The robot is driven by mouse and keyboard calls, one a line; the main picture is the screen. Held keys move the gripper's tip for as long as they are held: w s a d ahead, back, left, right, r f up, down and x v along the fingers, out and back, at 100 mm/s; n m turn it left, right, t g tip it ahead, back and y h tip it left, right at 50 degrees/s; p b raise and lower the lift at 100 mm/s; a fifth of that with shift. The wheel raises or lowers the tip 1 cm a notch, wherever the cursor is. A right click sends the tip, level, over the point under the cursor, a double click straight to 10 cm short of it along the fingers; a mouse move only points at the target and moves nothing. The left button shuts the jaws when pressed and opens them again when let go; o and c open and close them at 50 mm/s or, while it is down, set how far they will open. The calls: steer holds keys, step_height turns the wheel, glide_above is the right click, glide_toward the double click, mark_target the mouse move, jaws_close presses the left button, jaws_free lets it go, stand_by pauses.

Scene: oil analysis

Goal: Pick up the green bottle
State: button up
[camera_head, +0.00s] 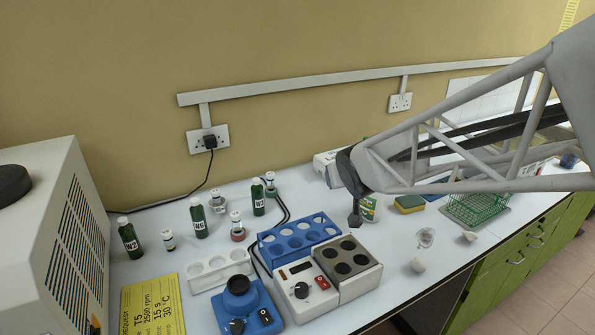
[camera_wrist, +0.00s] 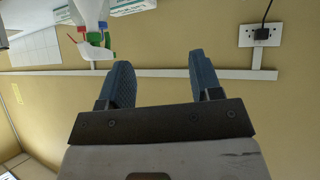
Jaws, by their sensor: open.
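Several green bottles with white caps and labels stand upright at the back left of the bench in the head view: one at the far left (camera_head: 130,238), one in the middle (camera_head: 199,217) and one further right (camera_head: 258,197). I cannot tell which one the task means. My gripper (camera_head: 355,218) is above the bench, right of these bottles and apart from them. In the wrist view its two blue padded fingers (camera_wrist: 165,82) are spread apart with nothing between them, facing the wall.
A blue tube rack (camera_head: 298,240), a white rack (camera_head: 219,267), a heating block (camera_head: 347,262) and a blue mixer (camera_head: 240,301) fill the bench front. Small vials stand among the bottles. A large white machine (camera_head: 40,250) borders the left. A green wire basket (camera_head: 475,207) is at right.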

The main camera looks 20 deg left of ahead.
steer(key=w+a+f+n+y, duration=0.1)
steer(key=a+f+n+y, duration=0.15)
steer(key=a, duration=0.75)
steer(key=w+a+f+n+y, duration=0.1)
steer(key=a+y, duration=0.2)
steer(key=a, duration=0.7)
steer(key=n+g+y, duration=0.4)
steer(key=y, duration=0.1)
glide_above(197, 202)
steer(key=f+v, duration=0.1)
steer(key=v, duration=0.2)
steer(key=f, duration=0.3)
steer(key=shift+s+d, duration=0.15)
steer(key=shift+d, duration=0.05)
steer(key=shift+f, duration=0.15)
steer(key=shift+f, duration=3.4)
steer(key=shift+x, duration=2.45)
steer(key=shift+f, duration=0.1)
steer(key=shift+d+f+h, duration=0.1)
steer(key=shift+h, duration=0.15)
jaws_close()
